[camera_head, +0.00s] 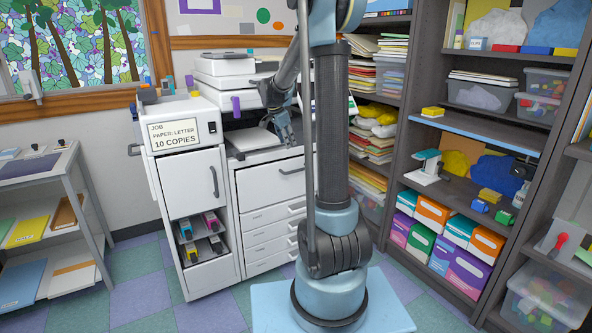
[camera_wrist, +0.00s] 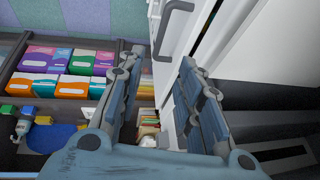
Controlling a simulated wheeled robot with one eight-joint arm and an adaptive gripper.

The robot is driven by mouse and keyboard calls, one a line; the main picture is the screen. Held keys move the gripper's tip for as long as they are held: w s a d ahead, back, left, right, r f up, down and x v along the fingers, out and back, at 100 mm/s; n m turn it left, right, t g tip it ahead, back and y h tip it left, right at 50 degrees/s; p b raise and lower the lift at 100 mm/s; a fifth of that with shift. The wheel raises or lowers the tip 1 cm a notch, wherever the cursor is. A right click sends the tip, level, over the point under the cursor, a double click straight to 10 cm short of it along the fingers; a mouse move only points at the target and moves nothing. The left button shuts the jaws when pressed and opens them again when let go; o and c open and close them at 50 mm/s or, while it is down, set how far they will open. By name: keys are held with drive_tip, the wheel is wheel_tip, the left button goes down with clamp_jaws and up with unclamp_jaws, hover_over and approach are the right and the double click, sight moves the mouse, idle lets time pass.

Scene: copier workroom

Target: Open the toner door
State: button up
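The copier's left cabinet has a white door (camera_head: 190,182) with a dark vertical handle (camera_head: 214,181). The door stands flat against the cabinet front. Below it, an open bay shows coloured toner cartridges (camera_head: 200,226). My gripper (camera_head: 284,136) is above the copier's middle tray, right of the door and apart from it. In the wrist view my gripper (camera_wrist: 160,62) has its two fingers spread, with nothing between them. A dark handle (camera_wrist: 174,22) on a white panel lies beyond the fingertips, untouched; I cannot tell surely which handle it is.
A wide drawer (camera_head: 270,182) with its own handle sits below the tray, above several narrow drawers (camera_head: 272,232). Shelves (camera_head: 470,125) with boxes and bins stand right. A grey cart (camera_head: 38,180) stands left. Checkered floor before the cabinet (camera_head: 150,290) is clear.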

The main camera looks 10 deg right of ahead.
approach(296, 166)
drive_tip(key=f, duration=0.2)
drive_tip(key=s+d+f, duration=0.1)
drive_tip(key=f, duration=0.1)
drive_tip(key=s+d+f, duration=0.1)
drive_tip(key=f, duration=0.1)
drive_tip(key=shift+s+f, duration=0.2)
drive_tip(key=shift+f, duration=0.2)
clamp_jaws()
